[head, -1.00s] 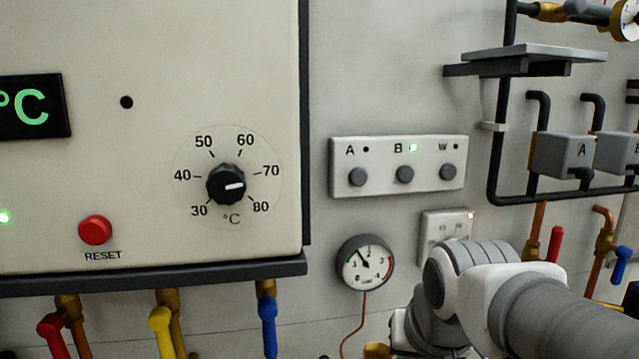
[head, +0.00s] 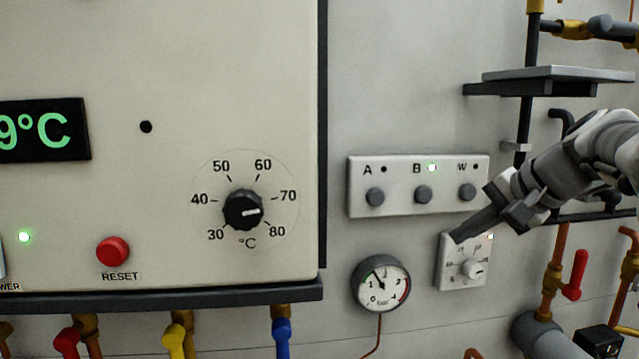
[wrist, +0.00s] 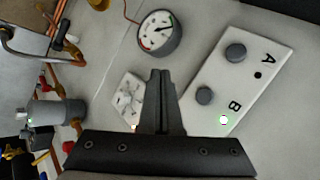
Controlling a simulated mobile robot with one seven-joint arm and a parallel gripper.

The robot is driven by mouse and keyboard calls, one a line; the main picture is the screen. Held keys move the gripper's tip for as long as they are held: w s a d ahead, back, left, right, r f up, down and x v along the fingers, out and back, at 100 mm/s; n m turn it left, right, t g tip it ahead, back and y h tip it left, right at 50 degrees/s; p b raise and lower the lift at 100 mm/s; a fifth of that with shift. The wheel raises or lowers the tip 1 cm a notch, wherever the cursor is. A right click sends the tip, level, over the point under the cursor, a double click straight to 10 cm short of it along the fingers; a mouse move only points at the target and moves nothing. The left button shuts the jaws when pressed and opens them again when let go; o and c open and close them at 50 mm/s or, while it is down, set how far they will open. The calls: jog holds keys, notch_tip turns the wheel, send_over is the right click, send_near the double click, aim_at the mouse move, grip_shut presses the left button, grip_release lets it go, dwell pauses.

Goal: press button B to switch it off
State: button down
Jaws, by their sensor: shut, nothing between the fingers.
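Button B (head: 424,194) is a round grey button in the middle of a white panel (head: 357,204) with buttons A, B and W. My gripper (head: 456,238) is shut and empty. Its tips are below and right of button B, in front of the thermostat's upper left corner, and appear apart from the button. In the wrist view my gripper (wrist: 160,74) points up between the gauge and the panel.
A thermostat box (head: 451,276) is below the panel, and a round pressure gauge (head: 382,284) hangs to its left. Button A (head: 375,196) and button W (head: 467,191) flank B. A boiler with a dial (head: 243,210) fills the left. A shelf (head: 550,77) juts out upper right.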

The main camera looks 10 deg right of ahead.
notch_tip(320, 180, up, 3)
jog(key=shift+w+t+y, duration=0.15)
jog(key=shift+t+y, duration=0.15)
jog(key=p, duration=0.4)
send_near(424, 202)
jog(key=shift+w+a+f, duration=0.35)
jog(key=shift+w+f, duration=0.1)
jog(key=shift+f, duration=0.3)
jog(key=shift+w+a+f, duration=0.35)
jog(key=shift+w+f, duration=0.05)
jog(key=shift+f, duration=0.3)
jog(key=shift+w+a+f, duration=0.35)
jog(key=shift+w+f, duration=0.1)
jog(key=shift+f, duration=0.3)
jog(key=shift+w, duration=0.15)
jog(key=shift+w, duration=0.3)
jog(key=shift+w+p, duration=0.35)
jog(key=shift+w, duration=0.1)
dwell(0.7)
jog(key=shift+s, duration=0.1)
jog(key=shift+s+b, duration=0.5)
jog(key=shift+s, duration=0.3)
